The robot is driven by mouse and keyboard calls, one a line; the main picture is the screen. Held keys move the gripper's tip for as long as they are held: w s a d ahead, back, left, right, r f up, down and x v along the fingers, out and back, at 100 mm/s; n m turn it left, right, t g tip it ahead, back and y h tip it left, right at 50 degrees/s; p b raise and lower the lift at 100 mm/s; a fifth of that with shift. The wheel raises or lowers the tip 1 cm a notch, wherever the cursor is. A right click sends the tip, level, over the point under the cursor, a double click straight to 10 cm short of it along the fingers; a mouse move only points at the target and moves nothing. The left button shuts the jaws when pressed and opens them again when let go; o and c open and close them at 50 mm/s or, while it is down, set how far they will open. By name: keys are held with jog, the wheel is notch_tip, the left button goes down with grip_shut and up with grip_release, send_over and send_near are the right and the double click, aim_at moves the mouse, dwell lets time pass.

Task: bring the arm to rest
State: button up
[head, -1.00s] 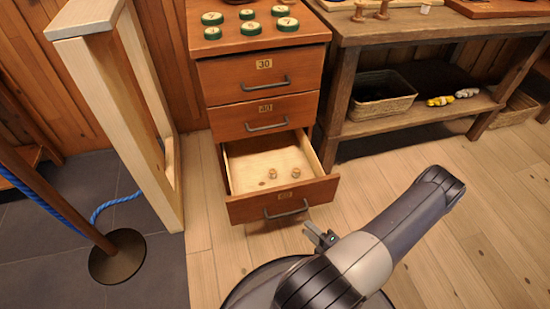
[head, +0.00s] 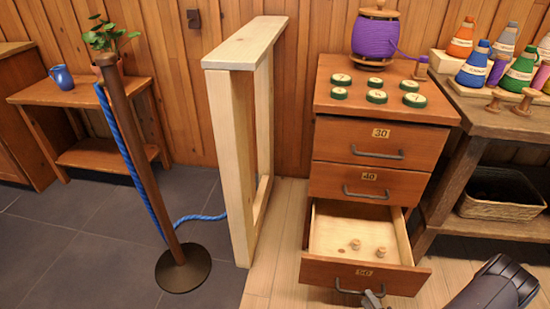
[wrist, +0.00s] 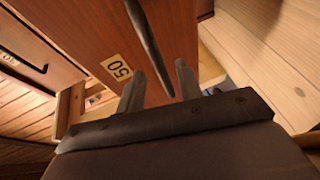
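My gripper (head: 373,299) is at the bottom edge of the head view, just in front of the handle of the drawer marked 50 (head: 365,274). In the wrist view my gripper (wrist: 158,82) shows two fingers apart, with no object held. The dark drawer handle (wrist: 150,45) runs down toward the gap between the fingers; whether it touches them I cannot tell. The 50 drawer is pulled open, with two small wooden spools (head: 355,244) (head: 380,252) inside. My arm is partly cut off at the lower right.
The drawer cabinet (head: 375,175) carries several green-lidded tins and a purple spool (head: 375,37). A workbench (head: 490,115) with cones stands at the right. A pale wooden frame (head: 240,150) and a rope post (head: 180,268) stand left. Tiled floor is clear at the left.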

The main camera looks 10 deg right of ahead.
jog(key=shift+b+x, duration=0.35)
jog(key=shift+x, duration=1.6)
jog(key=shift+r, duration=0.1)
